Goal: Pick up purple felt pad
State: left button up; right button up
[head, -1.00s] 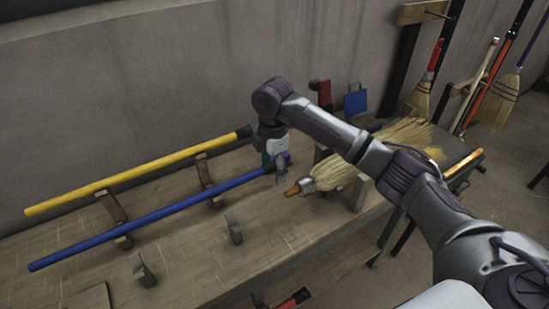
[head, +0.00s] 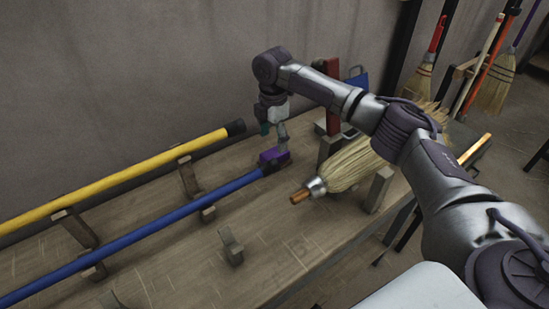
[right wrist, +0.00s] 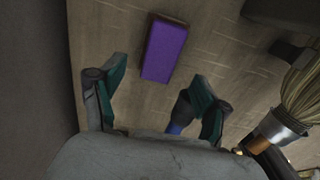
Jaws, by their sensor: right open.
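The purple felt pad (head: 268,156) is a small block lying on the wooden bench beside the black-tipped end of the blue handle. It also shows in the right wrist view (right wrist: 165,50), flat on the wood just beyond the gap between my fingertips. My right gripper (head: 273,132) hangs pointing down just above the pad in the head view. In the right wrist view my right gripper (right wrist: 161,75) has its two teal-padded fingers spread apart with nothing between them. My left gripper is not in view.
The blue handle (head: 145,232) and yellow handle (head: 130,168) rest on wooden supports on the bench. A straw broom head (head: 350,165) with a metal collar lies right of the pad. A red upright tool (head: 333,100) stands behind. The wall is close behind the bench.

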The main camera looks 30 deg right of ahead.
aim_at(275, 152)
jog(key=shift+f, duration=0.45)
jog(key=shift+d+f, duration=0.1)
jog(key=shift+f, duration=0.45)
jog(key=f, duration=0.3)
jog(key=shift+d+f, duration=0.2)
jog(key=shift+f, duration=0.4)
jog(key=shift+c, duration=0.2)
jog(key=c, duration=1.3)
notch_tip(275, 152, up, 10)
jog(key=shift+c, duration=0.2)
jog(key=o, duration=0.7)
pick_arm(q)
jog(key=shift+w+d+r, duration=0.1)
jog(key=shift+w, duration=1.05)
pick_arm(e)
jog(key=c, duration=0.4)
